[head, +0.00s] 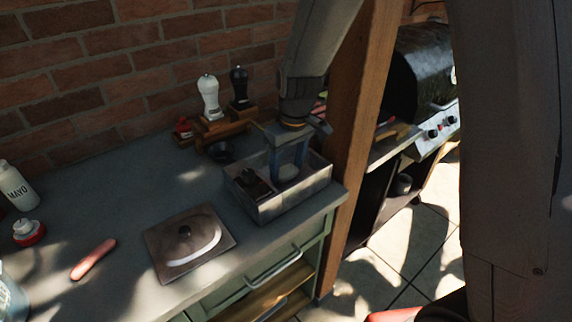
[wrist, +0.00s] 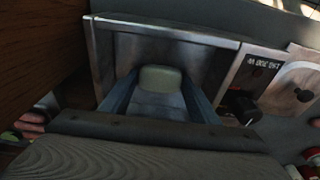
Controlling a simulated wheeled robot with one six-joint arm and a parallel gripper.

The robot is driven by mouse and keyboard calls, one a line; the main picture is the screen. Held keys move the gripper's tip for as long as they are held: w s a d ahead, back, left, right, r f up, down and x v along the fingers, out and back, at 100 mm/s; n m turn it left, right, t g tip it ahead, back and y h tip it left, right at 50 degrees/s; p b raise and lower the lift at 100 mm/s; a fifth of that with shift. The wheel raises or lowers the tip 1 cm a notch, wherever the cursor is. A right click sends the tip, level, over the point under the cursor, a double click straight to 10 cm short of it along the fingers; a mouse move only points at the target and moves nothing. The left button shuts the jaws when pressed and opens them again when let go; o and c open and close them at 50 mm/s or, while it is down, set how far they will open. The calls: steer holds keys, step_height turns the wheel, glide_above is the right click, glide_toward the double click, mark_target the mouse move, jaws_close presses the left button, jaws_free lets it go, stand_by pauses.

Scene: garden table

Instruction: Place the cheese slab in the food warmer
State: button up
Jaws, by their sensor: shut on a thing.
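My gripper (head: 288,170) reaches down into the right part of the box. In the wrist view its two blue-grey fingers (wrist: 160,92) are shut on the pale, rounded cheese slab (wrist: 160,78). The slab is inside the warmer's walls; I cannot tell whether it touches the floor. The warmer's metal rim (wrist: 175,27) shows around it in the wrist view. The slab's lower part is hidden.
A square metal lid (head: 165,262) with a dark knob lies in front of the warmer. White (head: 209,95) and black (head: 239,85) mills stand behind it. A wooden post (head: 352,130) rises close on the right. A sausage (head: 93,260) and bottles are at the left.

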steer(key=shift+f, duration=0.15)
steer(key=o, duration=1.1)
steer(key=shift+c, duration=0.2)
step_height(320, 180, up, 12)
steer(key=s+d+b, duration=0.1)
steer(key=s+b, duration=0.1)
steer(key=b, duration=0.1)
steer(key=s+d+f+m+h, duration=0.1)
steer(key=s+d+f+m, duration=0.5)
steer(key=s+d+f, duration=0.4)
steer(key=s+d, duration=0.3)
steer(key=shift+s+d+f+m, duration=0.15)
steer(key=shift+d+f+m, duration=0.1)
steer(key=shift+m, duration=0.15)
